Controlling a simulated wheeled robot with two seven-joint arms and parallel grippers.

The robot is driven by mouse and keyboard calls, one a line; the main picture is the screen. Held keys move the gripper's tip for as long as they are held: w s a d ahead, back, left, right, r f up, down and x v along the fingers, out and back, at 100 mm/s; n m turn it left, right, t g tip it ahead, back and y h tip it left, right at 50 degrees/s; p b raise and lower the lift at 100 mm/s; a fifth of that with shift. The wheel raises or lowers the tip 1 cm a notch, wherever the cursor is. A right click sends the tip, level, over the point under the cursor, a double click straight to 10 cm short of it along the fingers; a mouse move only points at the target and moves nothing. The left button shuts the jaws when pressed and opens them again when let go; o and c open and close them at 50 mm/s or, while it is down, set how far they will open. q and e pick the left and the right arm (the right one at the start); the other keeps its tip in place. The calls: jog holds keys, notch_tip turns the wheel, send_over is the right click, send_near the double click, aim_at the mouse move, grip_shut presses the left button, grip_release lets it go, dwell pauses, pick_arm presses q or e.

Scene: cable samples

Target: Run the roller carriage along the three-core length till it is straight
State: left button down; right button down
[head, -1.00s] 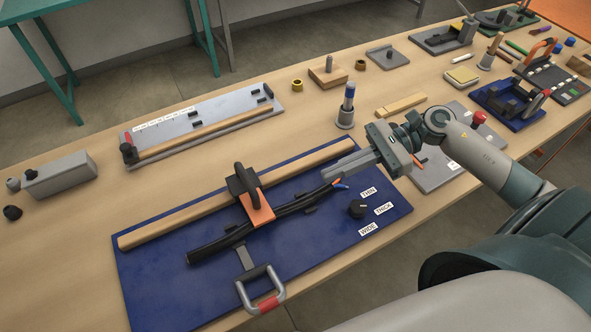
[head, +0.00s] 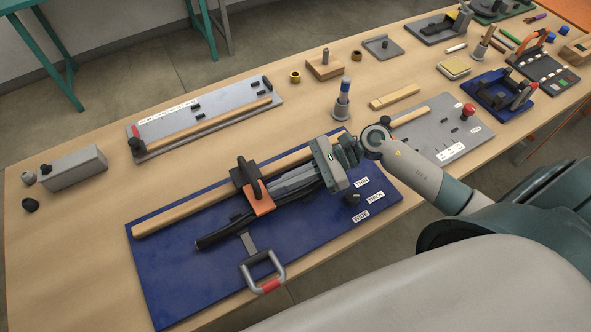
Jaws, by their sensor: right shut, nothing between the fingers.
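The roller carriage, with an orange plate (head: 262,206) and a black handle (head: 243,172), sits across the black three-core length (head: 216,236) on the blue board (head: 180,282). The cable's left end lies on the board and bends slightly. Its right part is partly hidden by my right gripper (head: 274,188). That gripper lies low along the cable, fingers pointing left, with its tips close to the right side of the carriage. I cannot tell whether they touch it. Its fingers are together and hold nothing. My left gripper is not in view.
A wooden rail (head: 190,212) runs behind the cable. A black knob (head: 352,198) with labels stands at the right of the board, and a U-shaped handle (head: 263,272) at its front. A grey board (head: 170,137) lies behind. Bare table shows at left.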

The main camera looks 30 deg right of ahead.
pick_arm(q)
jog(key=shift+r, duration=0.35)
pick_arm(e)
jog(key=shift+a, duration=0.5)
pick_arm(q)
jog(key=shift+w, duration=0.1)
pick_arm(e)
jog(key=shift+a, duration=0.15)
